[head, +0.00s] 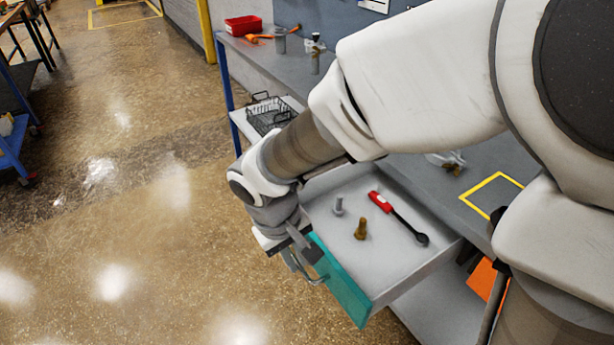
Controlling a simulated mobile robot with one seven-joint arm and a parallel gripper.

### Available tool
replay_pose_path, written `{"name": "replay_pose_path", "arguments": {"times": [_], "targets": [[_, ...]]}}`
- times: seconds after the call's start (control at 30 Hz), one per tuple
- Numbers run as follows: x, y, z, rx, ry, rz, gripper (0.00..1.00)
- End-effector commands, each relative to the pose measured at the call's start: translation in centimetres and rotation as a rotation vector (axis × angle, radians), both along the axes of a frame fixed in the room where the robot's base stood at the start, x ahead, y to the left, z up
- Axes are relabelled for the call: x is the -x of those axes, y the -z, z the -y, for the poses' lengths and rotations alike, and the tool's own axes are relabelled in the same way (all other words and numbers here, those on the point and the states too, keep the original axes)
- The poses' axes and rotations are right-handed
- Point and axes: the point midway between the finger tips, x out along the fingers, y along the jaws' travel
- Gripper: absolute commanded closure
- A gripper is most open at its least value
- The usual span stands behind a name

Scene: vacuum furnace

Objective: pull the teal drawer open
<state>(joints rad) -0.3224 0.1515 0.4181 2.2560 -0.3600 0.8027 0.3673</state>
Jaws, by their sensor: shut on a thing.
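The teal drawer (341,284) stands pulled out from under the grey workbench, with its teal front facing the lower left and its light grey tray open to view. Inside the tray lie a red and black ratchet (398,217), a brass bolt (361,229) and a grey bolt (338,206). My gripper (306,268) is at the upper left end of the teal front, shut on the drawer's metal handle (317,281). The jaws and wrist hide part of the handle.
The bench (440,175) carries a yellow-outlined square (493,195). A black wire basket (270,114) sits on a lower white shelf behind my arm. A red bin (243,26) stands at the bench's far end. An orange object (484,279) is below the bench.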

Motion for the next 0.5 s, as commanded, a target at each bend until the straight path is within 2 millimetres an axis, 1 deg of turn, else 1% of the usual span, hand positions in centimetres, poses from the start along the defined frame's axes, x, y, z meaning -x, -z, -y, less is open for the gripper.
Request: {"name": "replay_pose_path", "arguments": {"times": [0.03, 0.17, 0.2, 0.5], "targets": [[-0.07, -0.07, -0.04, -0.001, 0.0, 0.002, 0.82], [-0.07, -0.05, -0.03, -0.001, 0.0, 0.002, 0.59], [-0.07, -0.05, -0.01, -0.001, 0.0, 0.002, 0.58], [-0.05, -0.31, -0.04, -0.001, 0.0, 0.002, 0.58]]}}
